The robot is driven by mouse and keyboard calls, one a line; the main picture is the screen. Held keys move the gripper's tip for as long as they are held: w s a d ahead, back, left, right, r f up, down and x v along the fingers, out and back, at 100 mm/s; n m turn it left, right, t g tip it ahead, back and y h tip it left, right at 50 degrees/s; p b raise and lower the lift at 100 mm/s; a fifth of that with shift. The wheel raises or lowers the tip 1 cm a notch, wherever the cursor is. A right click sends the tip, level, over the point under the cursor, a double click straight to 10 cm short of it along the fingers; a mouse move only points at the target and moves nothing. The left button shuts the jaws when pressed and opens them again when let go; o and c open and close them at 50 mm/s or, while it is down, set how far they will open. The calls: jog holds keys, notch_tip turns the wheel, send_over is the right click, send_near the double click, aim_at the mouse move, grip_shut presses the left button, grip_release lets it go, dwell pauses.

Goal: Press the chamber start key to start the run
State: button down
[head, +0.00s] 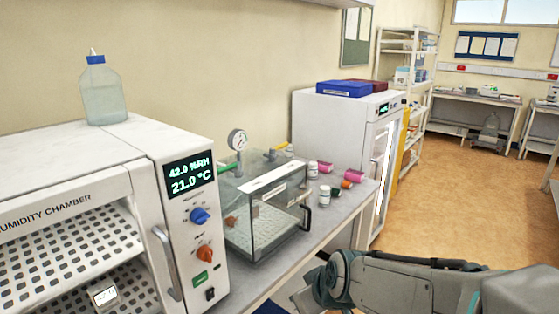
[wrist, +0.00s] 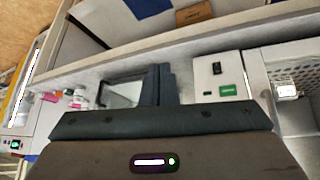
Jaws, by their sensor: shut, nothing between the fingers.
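The humidity chamber (head: 140,145) is a white cabinet at the left of the head view. Its front panel has a lit display (head: 189,176) reading 42.0 %RH and 21.0 °C, a blue knob (head: 200,215), an orange knob (head: 204,254), a green key (head: 200,279) and a black switch (head: 210,294). The green key's lettering is too small to read. In the wrist view, the green key (wrist: 228,90) and black switch (wrist: 216,68) lie right of my gripper (wrist: 160,84). My gripper is shut and empty, apart from the key.
A bottle (head: 103,92) sits on the chamber. The floor (head: 450,200) at right is open.

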jog(key=s+d+r+m+g+h, duration=0.2)
jog(key=s+d+m, duration=0.4)
jog(key=s, duration=0.5)
jog(key=d+r, duration=0.1)
jog(key=d, duration=0.1)
jog(key=shift+d+h, duration=0.3)
jog(key=shift+d, duration=0.05)
jog(key=shift+s+r, duration=0.1)
